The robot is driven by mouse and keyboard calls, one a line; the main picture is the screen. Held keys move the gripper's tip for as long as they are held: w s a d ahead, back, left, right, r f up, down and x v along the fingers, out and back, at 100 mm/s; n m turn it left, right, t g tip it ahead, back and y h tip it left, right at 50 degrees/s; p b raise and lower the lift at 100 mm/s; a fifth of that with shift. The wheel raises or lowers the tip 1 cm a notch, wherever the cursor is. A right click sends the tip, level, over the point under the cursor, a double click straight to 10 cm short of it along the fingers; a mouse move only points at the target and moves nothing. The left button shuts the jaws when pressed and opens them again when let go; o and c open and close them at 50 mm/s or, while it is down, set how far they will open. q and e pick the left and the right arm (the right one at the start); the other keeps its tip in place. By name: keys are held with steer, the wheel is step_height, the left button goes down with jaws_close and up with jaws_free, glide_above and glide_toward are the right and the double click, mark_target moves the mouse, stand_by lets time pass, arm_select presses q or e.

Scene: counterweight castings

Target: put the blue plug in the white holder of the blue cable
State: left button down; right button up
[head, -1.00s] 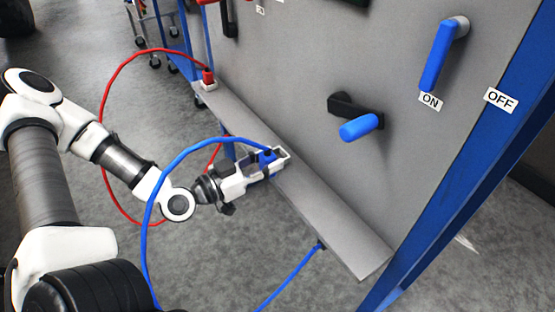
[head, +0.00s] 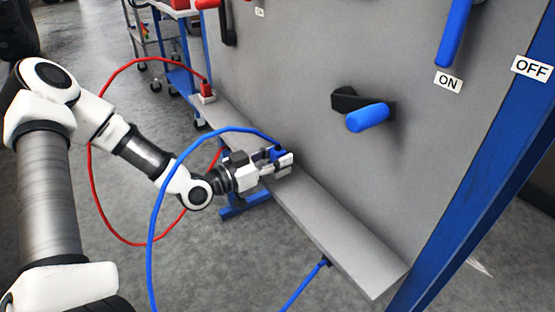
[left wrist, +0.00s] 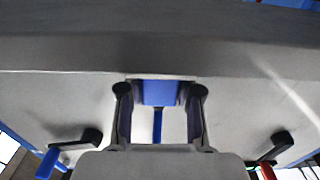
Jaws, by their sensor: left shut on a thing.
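My left gripper (head: 279,160) is shut on the blue plug (head: 277,155) at the grey ledge of the panel. In the left wrist view the blue plug (left wrist: 158,92) sits between the two dark fingers, with its blue cable (left wrist: 158,125) running down from it. In the head view the blue cable (head: 180,163) arches from the plug to the left and down. A pale piece at the fingertips may be the white holder, but the fingers cover much of it. I cannot tell whether the plug is inside it or above it. My right gripper is out of view.
The grey ledge (head: 335,225) runs along the grey panel (head: 310,70). A red plug (head: 206,88) stands in another white holder (head: 208,98) farther back, with a red cable (head: 92,150). A blue-handled lever (head: 367,117) sticks out from the panel right of the gripper.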

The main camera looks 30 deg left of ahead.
arm_select(q)
steer(key=shift+f, duration=0.15)
steer(key=c, duration=0.8)
jaws_free()
